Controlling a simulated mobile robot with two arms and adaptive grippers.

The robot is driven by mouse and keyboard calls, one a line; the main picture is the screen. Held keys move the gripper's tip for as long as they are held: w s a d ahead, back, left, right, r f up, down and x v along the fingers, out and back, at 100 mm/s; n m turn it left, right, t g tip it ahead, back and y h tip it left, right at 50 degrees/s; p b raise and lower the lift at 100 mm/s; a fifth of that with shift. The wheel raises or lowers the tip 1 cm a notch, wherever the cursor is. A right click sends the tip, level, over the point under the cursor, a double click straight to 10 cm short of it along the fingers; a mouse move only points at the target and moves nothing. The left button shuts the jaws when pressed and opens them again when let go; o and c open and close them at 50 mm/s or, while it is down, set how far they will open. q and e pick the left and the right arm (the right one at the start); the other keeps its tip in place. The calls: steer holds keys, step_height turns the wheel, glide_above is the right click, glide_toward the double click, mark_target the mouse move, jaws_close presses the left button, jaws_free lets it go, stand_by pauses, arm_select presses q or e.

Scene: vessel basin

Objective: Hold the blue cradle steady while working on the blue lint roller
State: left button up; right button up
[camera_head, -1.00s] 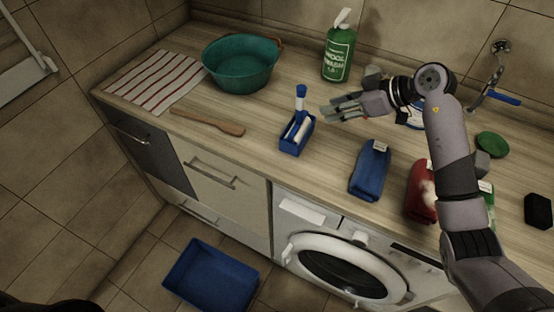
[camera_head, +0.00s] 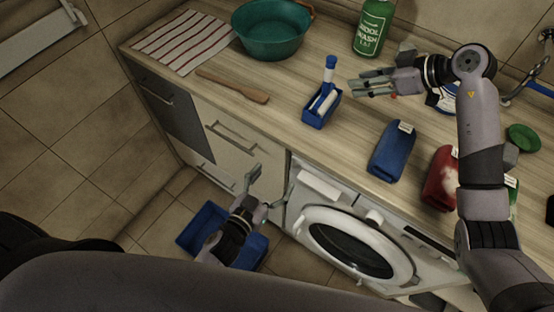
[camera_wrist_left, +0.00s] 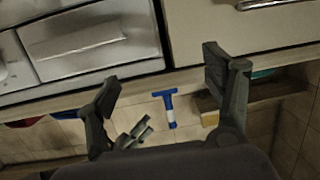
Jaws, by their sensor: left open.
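The blue cradle (camera_head: 314,120) stands on the counter near its front edge. The blue lint roller (camera_head: 330,64) is at it, with its handle sticking up at the far end and a white part showing in the cradle. My right gripper (camera_head: 352,88) is open and empty to the right of the cradle, fingers pointing at it, not touching. My left gripper (camera_head: 270,184) is open and empty, low in front of the cabinet doors, below the counter edge. The left wrist view shows its two fingers (camera_wrist_left: 165,88) apart, with the lint roller (camera_wrist_left: 171,118) beyond.
A teal basin (camera_head: 271,47), striped cloth (camera_head: 183,40), wooden spoon (camera_head: 233,86) and green bottle (camera_head: 373,28) are on the counter. The washing machine (camera_head: 350,240) and floor bin (camera_head: 197,228) are below.

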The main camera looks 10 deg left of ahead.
mark_target(312, 115)
arm_select(q)
step_height(312, 115, up, 10)
steer(key=w+d+t+h, duration=0.1)
steer(key=t+h, duration=0.1)
steer(key=shift+m, duration=0.4)
steer(key=x, duration=1.1)
steer(key=f+x, duration=0.1)
steer(key=x, duration=0.5)
steer(key=shift+w, duration=0.15)
steer(key=shift+r, duration=0.1)
steer(key=shift+c, duration=0.4)
